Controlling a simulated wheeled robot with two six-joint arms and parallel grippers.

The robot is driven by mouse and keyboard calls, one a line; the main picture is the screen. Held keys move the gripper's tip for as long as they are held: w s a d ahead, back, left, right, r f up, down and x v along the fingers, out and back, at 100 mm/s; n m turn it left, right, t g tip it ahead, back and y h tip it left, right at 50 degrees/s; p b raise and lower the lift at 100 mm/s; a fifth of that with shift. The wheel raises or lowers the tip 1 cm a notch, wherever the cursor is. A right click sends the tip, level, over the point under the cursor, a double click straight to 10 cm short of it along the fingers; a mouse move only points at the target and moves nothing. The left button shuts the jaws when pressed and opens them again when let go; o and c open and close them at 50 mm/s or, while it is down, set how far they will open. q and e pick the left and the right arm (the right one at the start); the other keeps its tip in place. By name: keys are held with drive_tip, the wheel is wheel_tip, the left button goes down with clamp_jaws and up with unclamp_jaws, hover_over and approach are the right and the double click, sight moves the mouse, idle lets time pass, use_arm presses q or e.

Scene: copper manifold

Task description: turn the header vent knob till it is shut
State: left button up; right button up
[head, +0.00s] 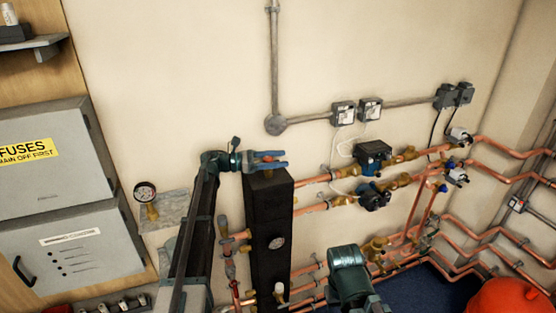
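The header is a tall black column (269,215) standing against the wall. My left gripper (274,159) reaches in from the left at the header's top. Its blue fingers lie on either side of the knob, which is partly hidden between them. I cannot tell whether the fingers press on the knob or stand a little apart from it. A teal part of my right arm (349,272) shows at the bottom, right of the header. Its fingers are not in view.
Copper pipes (490,240) with pumps (372,155) and valves run right of the header. A pressure gauge (145,192) is on the left, beside grey cabinets (50,160). A red rounded vessel (508,297) sits at the lower right. The wall above is mostly clear.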

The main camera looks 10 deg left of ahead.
use_arm(q)
drive_tip(key=shift+r+p, duration=0.8)
drive_tip(key=s+d+r+p, duration=0.1)
drive_tip(key=s+d, duration=0.1)
drive_tip(key=s, duration=0.5)
drive_tip(key=s+d+r+p, duration=0.1)
drive_tip(key=s+r+p, duration=0.1)
drive_tip(key=s, duration=0.6)
drive_tip(key=shift+s+d+r, duration=0.2)
drive_tip(key=shift+s+d, duration=0.1)
drive_tip(key=shift+d, duration=0.05)
